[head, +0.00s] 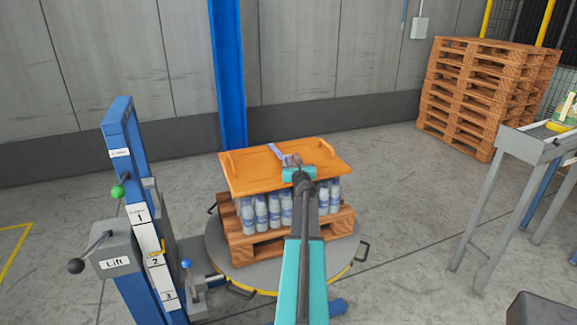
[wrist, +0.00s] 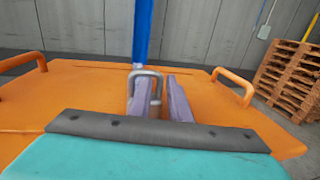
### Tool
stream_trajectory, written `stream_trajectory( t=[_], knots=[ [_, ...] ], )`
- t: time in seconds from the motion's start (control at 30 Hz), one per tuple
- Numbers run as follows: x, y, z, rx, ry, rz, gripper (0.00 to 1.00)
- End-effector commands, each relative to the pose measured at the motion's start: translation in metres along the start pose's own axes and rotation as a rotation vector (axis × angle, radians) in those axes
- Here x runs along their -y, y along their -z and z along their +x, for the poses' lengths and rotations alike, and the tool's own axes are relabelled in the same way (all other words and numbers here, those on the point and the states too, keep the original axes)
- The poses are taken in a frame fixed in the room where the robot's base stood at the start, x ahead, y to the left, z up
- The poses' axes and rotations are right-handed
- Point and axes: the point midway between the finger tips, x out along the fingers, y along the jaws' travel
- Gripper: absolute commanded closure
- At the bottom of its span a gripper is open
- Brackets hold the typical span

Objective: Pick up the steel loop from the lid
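The orange lid (head: 240,170) lies on top of a block of bottles on a pallet. In the wrist view the lid (wrist: 70,95) spreads out under my gripper. The steel loop (wrist: 146,73) is a grey upright arch near the middle of the lid. My gripper (wrist: 161,88) has its two purple-grey fingers apart, low over the lid. The left finger appears within the loop's arch, and one leg of the loop shows between the fingers. Whether either finger touches the loop is unclear. In the head view my gripper (head: 284,157) is over the lid and the loop is hard to make out.
Orange handles stand at the lid's left (wrist: 25,60) and right (wrist: 236,82) sides. The bottles (head: 262,212) and wooden pallet (head: 270,245) rest on a round turntable (head: 222,250). A blue lift post (head: 122,150) with levers stands left. Stacked pallets (head: 480,90) and a conveyor (head: 530,148) are right.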

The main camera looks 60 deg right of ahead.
Motion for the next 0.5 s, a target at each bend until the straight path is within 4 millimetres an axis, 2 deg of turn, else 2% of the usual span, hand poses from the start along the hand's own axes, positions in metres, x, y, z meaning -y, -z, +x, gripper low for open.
stream_trajectory(
  t=[0.47,0.5],
  knots=[
    [-0.0009,0.0002,-0.0002,0.0,-0.001,0.0,0.83],
    [-0.001,0.0002,-0.0002,0.0,-0.001,0.0,0.9]
  ],
)
